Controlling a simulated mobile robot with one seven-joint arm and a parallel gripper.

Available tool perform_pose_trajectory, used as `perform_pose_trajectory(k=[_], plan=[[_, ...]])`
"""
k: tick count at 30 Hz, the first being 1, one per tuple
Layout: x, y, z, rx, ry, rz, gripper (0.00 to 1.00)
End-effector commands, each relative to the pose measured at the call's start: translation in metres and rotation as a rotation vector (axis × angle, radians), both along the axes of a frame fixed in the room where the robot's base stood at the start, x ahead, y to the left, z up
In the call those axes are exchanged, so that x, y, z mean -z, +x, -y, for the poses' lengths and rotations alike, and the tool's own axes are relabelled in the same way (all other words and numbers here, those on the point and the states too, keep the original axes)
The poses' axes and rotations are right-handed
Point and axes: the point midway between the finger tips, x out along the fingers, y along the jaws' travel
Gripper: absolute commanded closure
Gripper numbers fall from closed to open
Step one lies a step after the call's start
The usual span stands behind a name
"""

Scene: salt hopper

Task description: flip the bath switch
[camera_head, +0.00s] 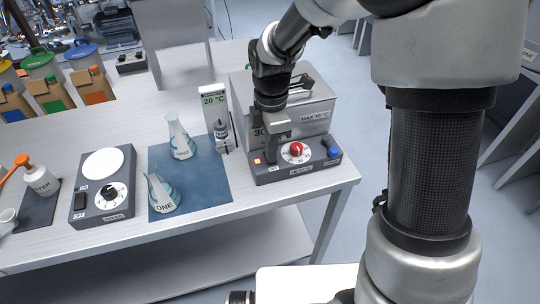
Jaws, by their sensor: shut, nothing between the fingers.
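The bath (318,112) is a grey metal box at the right end of the table, labelled MAX 40 °C. Its dark front panel (300,169) carries a small glowing orange switch (258,161) at the left, a white dial with a red knob (296,149) in the middle and a blue part at the right. My gripper (271,160) points down at the panel, shut and empty. Its tip is just right of the orange switch and left of the dial. I cannot tell whether it touches the panel or the switch.
Two flasks stand on a blue mat (215,185) left of the bath, one labelled ONE (162,193). A stirrer plate (104,185) is further left.

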Motion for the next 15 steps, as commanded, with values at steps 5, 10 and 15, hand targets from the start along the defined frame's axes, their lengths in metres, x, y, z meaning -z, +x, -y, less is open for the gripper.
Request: perform_pose_trajectory(k=[5,10,15], plan=[[0.003,0.0,0.0,0.0,0.0,0.0,1.0],[0.002,0.0,0.0,0.0,0.0,0.0,1.0],[-0.01,0.0,0.0,0.0,0.0,0.001,1.0]])
